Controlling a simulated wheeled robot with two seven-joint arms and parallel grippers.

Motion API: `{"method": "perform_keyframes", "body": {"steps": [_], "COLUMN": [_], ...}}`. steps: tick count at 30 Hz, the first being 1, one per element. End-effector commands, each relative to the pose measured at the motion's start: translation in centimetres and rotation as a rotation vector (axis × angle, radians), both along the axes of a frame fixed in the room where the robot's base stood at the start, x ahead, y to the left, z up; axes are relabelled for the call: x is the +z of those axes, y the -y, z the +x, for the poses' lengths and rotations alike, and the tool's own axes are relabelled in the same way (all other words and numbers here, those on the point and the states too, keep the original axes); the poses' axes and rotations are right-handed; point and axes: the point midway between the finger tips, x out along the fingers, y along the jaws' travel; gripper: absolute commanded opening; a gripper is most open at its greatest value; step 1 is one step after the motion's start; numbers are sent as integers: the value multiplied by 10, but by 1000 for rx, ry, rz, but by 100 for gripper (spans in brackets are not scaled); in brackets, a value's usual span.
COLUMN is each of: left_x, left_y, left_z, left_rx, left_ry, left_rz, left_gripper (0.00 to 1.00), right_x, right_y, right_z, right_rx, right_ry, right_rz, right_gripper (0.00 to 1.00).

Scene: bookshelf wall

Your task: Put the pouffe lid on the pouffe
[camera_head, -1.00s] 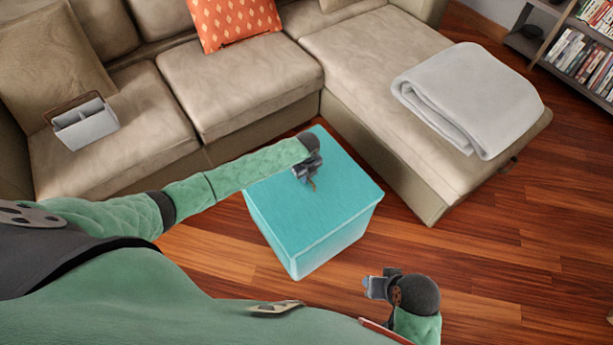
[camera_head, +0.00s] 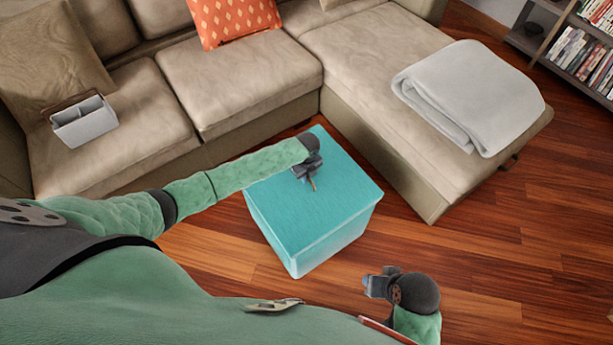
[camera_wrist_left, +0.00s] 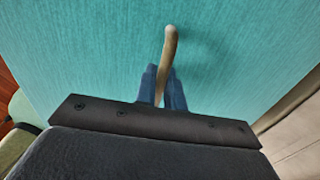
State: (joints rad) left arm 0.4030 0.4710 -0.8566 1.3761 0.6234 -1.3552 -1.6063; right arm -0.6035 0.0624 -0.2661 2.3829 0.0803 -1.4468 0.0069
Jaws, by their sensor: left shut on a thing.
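The teal pouffe (camera_head: 326,245) stands on the wooden floor in front of the sofa. Its flat teal lid (camera_head: 335,195) lies on top and looks lined up with the box edges; I cannot tell whether it is fully seated. My left gripper (camera_head: 308,178) is over the lid, shut on a tan handle or strap (camera_head: 313,185). In the left wrist view the handle (camera_wrist_left: 168,45) rises between the blue fingers (camera_wrist_left: 162,88), with the teal lid surface (camera_wrist_left: 90,50) behind. My right gripper (camera_head: 372,286) is low at the front right, apart from the pouffe; its finger gap is unclear.
The beige sofa (camera_head: 240,80) is close behind the pouffe, and its chaise (camera_head: 370,50) is close on the right. A folded grey blanket (camera_head: 470,95), a grey caddy (camera_head: 85,122) and an orange cushion (camera_head: 235,20) lie on it. Floor at the right (camera_head: 500,250) is clear.

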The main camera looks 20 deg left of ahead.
Motion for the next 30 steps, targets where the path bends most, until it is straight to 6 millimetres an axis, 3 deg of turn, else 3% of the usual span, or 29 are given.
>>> {"method": "perform_keyframes", "body": {"steps": [2, 3, 6, 7, 18, 30], "left_x": [2, 2, 2, 1, -1, 59], "left_y": [0, 0, 0, 0, 0, 0], "left_z": [1, 1, 1, 1, 0, 1], "left_rx": [0, 0, 0, 0, 0, -1], "left_ry": [2, 2, 2, 2, -1, 2], "left_rz": [0, 0, -1, -1, 1, 0], "left_gripper": [0, 15, 34, 36, 36, 36], "right_x": [1, 1, 1, 1, -1, -7], "right_y": [0, 0, 0, 0, 2, -1], "right_z": [1, 1, 2, 2, -1, -3], "right_rx": [0, 0, 0, 0, 0, 0], "right_ry": [1, 2, 3, 3, -9, -3], "right_rz": [0, -1, 0, 0, -7, 3], "right_gripper": [36, 36, 36, 36, 36, 36]}}
